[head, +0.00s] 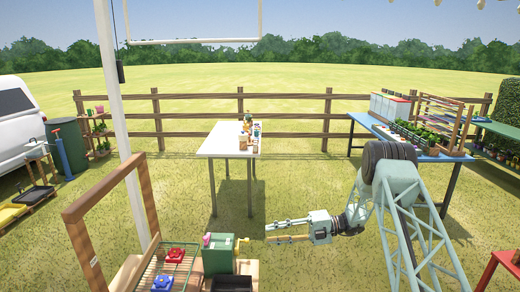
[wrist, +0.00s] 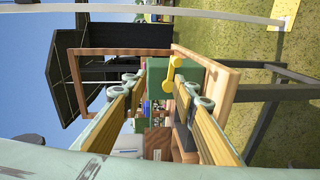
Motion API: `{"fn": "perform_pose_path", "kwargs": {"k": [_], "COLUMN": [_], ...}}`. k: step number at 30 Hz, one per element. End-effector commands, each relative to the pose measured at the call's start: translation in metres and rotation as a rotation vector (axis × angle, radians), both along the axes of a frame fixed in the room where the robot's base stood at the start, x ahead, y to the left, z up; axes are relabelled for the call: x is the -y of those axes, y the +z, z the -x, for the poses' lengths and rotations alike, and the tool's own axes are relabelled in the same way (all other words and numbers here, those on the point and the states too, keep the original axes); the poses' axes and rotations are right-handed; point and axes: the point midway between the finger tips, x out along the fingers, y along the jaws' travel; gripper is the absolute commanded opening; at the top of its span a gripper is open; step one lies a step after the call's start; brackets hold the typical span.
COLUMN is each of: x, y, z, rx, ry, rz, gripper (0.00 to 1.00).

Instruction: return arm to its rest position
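My gripper (head: 268,232) is at the end of my arm in the lower middle of the head view, pointing left in the air. It sits just right of the green box with a yellow handle (head: 218,257) on the wooden bench. In the wrist view, the two fingers of my gripper (wrist: 156,86) stand apart with nothing held between them.
A wooden frame (head: 77,213) rises at the bench's left. A rack with red and blue items (head: 172,268) is beside the green box. A white table (head: 222,138) holds small items behind. A blue table (head: 400,144) with plants stands right. Grass between is clear.

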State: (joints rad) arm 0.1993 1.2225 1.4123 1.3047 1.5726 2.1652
Motion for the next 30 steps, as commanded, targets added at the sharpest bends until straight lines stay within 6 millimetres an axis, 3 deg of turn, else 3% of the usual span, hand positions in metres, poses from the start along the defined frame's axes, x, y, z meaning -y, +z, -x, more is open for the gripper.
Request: {"fn": "perform_pose_path", "kwargs": {"k": [12,30], "x": [-0.008,-0.012], "y": [0.065,0.147], "z": [0.029,0.084], "rx": [0.22,0.535], "ry": [0.107,0.284], "rz": [0.095,0.214], "gripper": [0.26,0.26]}}
